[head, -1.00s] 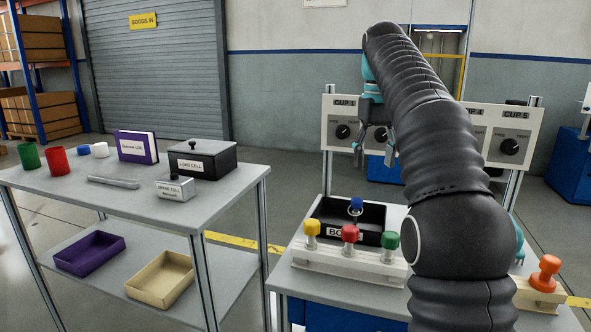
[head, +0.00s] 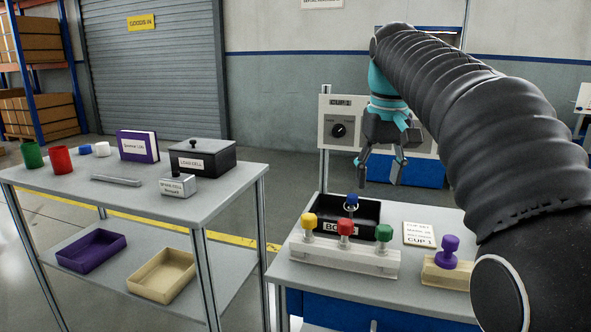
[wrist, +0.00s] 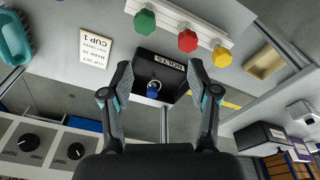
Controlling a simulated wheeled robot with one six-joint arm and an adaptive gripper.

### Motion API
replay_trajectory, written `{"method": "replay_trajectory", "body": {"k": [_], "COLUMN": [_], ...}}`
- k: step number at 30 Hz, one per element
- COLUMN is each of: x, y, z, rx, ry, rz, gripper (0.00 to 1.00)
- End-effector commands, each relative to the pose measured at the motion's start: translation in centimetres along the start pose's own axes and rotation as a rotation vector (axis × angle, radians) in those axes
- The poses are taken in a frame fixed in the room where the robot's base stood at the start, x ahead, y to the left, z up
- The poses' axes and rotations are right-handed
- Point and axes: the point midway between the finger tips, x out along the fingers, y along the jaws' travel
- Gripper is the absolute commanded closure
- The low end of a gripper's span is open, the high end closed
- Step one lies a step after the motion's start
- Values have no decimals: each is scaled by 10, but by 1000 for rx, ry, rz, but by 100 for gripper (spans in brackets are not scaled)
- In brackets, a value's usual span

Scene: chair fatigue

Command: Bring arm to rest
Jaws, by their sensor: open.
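My gripper (head: 382,172) hangs pointing down above the right-hand bench, over the black box (head: 371,213). Its fingers are apart and nothing is between them. My dark ribbed arm comes in from the right and covers part of the bench and panel. In the wrist view my gripper (wrist: 161,85) has its two fingers spread, with the black box (wrist: 143,72) beyond them. A blue-topped piece with a ring (head: 352,201) is at that box, clear of the fingers.
A white rack (head: 345,258) holds yellow, red and green knobs at the bench front. A purple knob (head: 450,245) stands on a block at right. A CUP 1 card (head: 419,234) lies between. The CUP 1 panel (head: 340,128) stands behind. A grey cart (head: 120,195) is at left.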

Motion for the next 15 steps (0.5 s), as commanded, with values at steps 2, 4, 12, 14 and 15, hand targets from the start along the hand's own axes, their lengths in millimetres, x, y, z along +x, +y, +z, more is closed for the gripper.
{"method": "replay_trajectory", "body": {"k": [2, 4, 12, 14, 15], "x": [3, 10, 50, 63, 72], "y": [-3, -6, -17, -20, -22], "z": [23, 41, 116, 133, 145], "rx": [12, 25, 71, 80, 87], "ry": [30, 58, 164, 188, 204], "rz": [5, 9, 20, 22, 23], "gripper": [40, 40, 40, 40, 40]}}
